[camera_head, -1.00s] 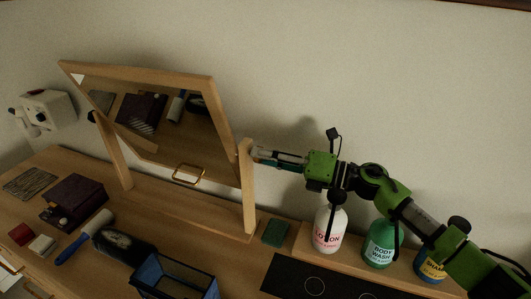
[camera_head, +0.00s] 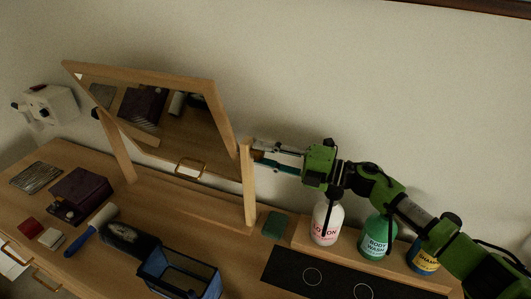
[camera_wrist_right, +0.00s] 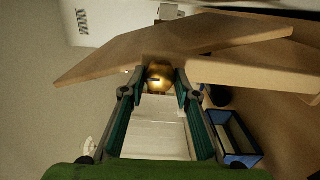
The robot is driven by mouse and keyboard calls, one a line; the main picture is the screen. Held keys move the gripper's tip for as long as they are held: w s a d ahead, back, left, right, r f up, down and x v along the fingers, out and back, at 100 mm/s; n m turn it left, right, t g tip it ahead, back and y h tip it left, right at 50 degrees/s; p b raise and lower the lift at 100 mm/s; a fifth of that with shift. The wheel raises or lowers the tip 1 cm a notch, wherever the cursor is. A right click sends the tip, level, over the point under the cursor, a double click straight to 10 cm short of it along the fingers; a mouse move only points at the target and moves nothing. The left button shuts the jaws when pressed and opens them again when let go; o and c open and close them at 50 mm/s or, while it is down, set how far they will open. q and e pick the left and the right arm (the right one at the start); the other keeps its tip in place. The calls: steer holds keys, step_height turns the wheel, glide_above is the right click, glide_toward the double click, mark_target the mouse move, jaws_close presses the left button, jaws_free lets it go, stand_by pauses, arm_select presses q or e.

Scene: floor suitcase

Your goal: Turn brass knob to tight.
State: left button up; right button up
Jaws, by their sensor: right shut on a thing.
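The brass knob (camera_wrist_right: 159,77) shows in the right wrist view, round and shiny with a dark slot-like mark, on the side of the wooden mirror post. My right gripper (camera_wrist_right: 160,84) has one finger on each side of the knob and is shut on it. In the head view the right gripper (camera_head: 256,152) reaches from the right to the top of the right post (camera_head: 249,190), and its fingers hide the knob. The wooden-framed mirror (camera_head: 180,112) hangs tilted between its two posts. My left gripper is not in view.
A lotion bottle (camera_head: 326,223), a body wash bottle (camera_head: 376,238) and a shampoo bottle (camera_head: 424,262) stand below my right arm. A green block (camera_head: 274,226) lies near the right post. A blue-edged bin (camera_head: 180,274), brush (camera_head: 130,240) and purple box (camera_head: 80,194) are in front of the mirror.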

steer(key=shift+w+r, duration=0.1)
steer(key=o, duration=1.1)
steer(key=v, duration=1.2)
